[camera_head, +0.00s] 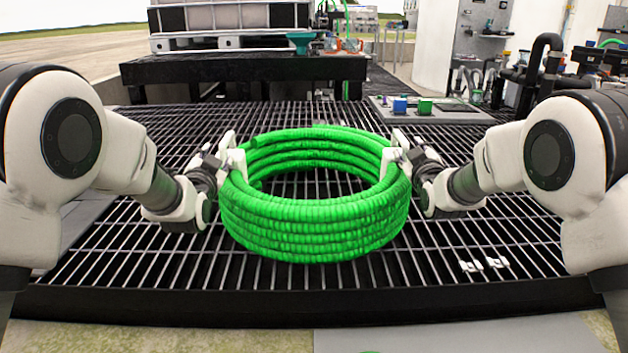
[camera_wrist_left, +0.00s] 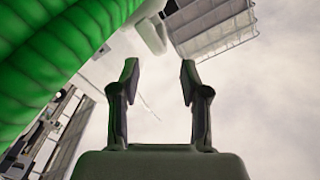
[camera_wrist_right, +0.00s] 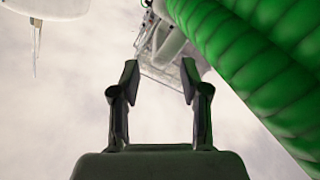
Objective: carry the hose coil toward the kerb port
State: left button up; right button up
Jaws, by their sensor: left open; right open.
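A bright green ribbed hose coil (camera_head: 315,225) lies flat as a ring of several turns over the dark grating. White pieces (camera_head: 236,160) show at its left side and similar white pieces (camera_head: 392,158) at its right side. My left gripper (camera_head: 212,160) is open at the coil's left side, and my right gripper (camera_head: 418,160) is open at its right side. In the left wrist view the coil (camera_wrist_left: 45,55) passes left of the empty fingers; in the right wrist view the coil (camera_wrist_right: 250,65) passes right of them. I cannot tell whether the grippers touch it. I cannot identify the kerb port.
The slatted grating (camera_head: 480,240) is mostly clear around the coil, with small white pieces (camera_head: 485,264) at front right. A grey panel (camera_head: 455,115) with a blue block (camera_head: 399,105) and a green block (camera_head: 425,107) lies behind right. A dark stand (camera_head: 245,68) carries a caged tank at the back.

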aim_at(227, 136)
pick_arm(q)
jog(key=shift+s+r, duration=0.1)
pick_arm(e)
jog(key=shift+s, duration=0.1)
pick_arm(q)
jog(key=w, duration=1.2)
jog(key=shift+a, duration=0.2)
pick_arm(e)
jog(key=w, duration=0.7)
jog(key=shift+w+a, duration=0.1)
jog(key=shift+w, duration=0.3)
pick_arm(q)
jog(key=shift+c, duration=0.4)
pick_arm(e)
jog(key=shift+c, duration=0.4)
pick_arm(q)
grip_shut()
pick_arm(e)
grip_shut()
